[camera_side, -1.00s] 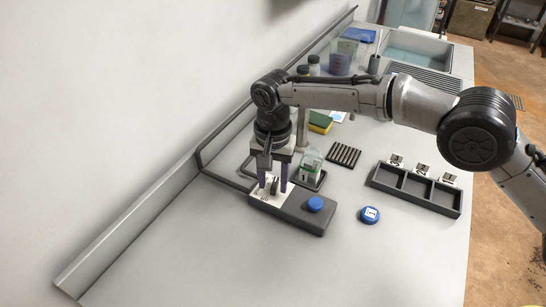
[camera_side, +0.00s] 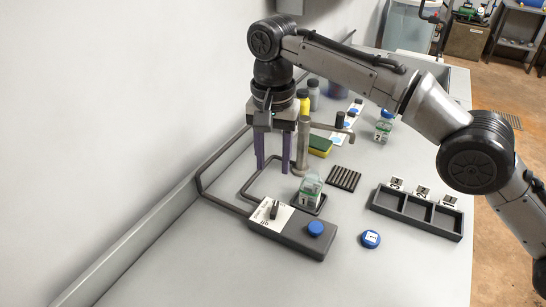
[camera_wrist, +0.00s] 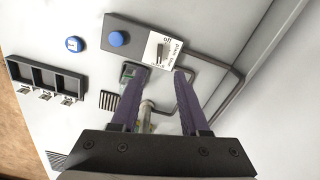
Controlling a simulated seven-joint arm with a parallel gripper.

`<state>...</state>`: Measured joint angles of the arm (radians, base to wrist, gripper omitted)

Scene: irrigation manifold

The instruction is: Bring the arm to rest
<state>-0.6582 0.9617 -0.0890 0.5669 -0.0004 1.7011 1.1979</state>
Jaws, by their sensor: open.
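My gripper (camera_side: 272,168) is raised above the bench, behind the dark manifold base, with its purple fingers pointing down. It is open and nothing shows between the fingers except the scene below. In the wrist view the two fingers of my gripper (camera_wrist: 160,88) stand apart. The dark base (camera_side: 293,238) has a blue button (camera_side: 315,228) and a white label plate (camera_side: 268,214) with a small dark lever (camera_side: 274,209). The base also shows in the wrist view (camera_wrist: 128,26). My gripper is clear of the lever.
A clear jar (camera_side: 310,188) labelled 1 stands on a small dark tray behind the base. A grey post (camera_side: 302,150) stands close to my gripper. A blue cap (camera_side: 370,239) and a three-bay rack (camera_side: 415,212) lie to the right. Another jar (camera_side: 383,128) stands further back. The front bench is clear.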

